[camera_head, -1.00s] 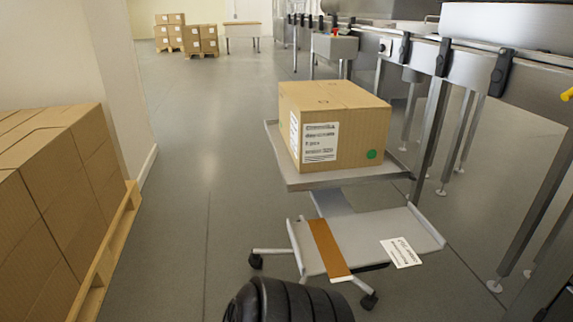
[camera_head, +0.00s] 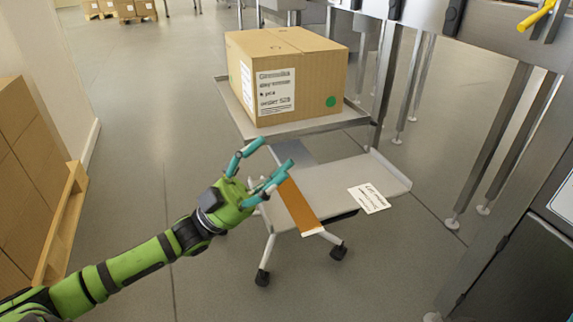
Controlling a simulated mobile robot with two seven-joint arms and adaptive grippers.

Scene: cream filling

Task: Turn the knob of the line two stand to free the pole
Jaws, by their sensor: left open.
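A wheeled metal stand (camera_head: 362,118) with an upper tray and a lower shelf is in the middle of the head view. I cannot make out a knob or a pole on it, nor a line number. My left gripper (camera_head: 270,158), green with teal fingers, is open and empty. In the picture it overlaps the left edge of the lower shelf, below the tray; whether it touches the stand cannot be told. My right gripper is not in view.
A cardboard box (camera_head: 292,85) sits on the tray. A white label (camera_head: 369,198) and an orange strip (camera_head: 298,205) lie on the lower shelf. Stacked boxes on a pallet (camera_head: 62,222) stand at left. Machine legs and a yellow handle (camera_head: 537,15) are at right.

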